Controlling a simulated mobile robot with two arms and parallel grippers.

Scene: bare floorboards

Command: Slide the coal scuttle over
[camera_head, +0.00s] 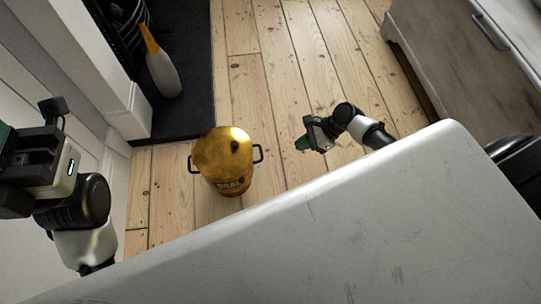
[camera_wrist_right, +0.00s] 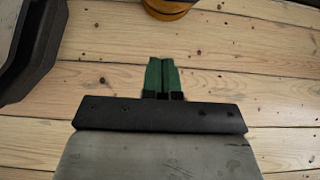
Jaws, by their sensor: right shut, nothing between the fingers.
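The coal scuttle (camera_head: 222,158) is a brass-coloured bin with a lid, a dark knob, two black side handles and the word COAL on its front. It stands upright on the floorboards in the head view. Its lower edge (camera_wrist_right: 169,9) shows at the top of the right wrist view. My right gripper (camera_head: 304,143) is low over the floor to the right of the scuttle, clear of it. Its green fingertips (camera_wrist_right: 161,76) are together and empty. My left gripper (camera_head: 18,150) is at the left edge, far from the scuttle; its fingers are not clear.
A dark hearth (camera_head: 193,112) lies behind and left of the scuttle, with a white and orange object (camera_head: 163,74) on it. A white fireplace surround (camera_head: 100,60) is at the left. A wooden cabinet (camera_head: 470,60) stands at the right. Floorboards (camera_head: 290,60) between are clear.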

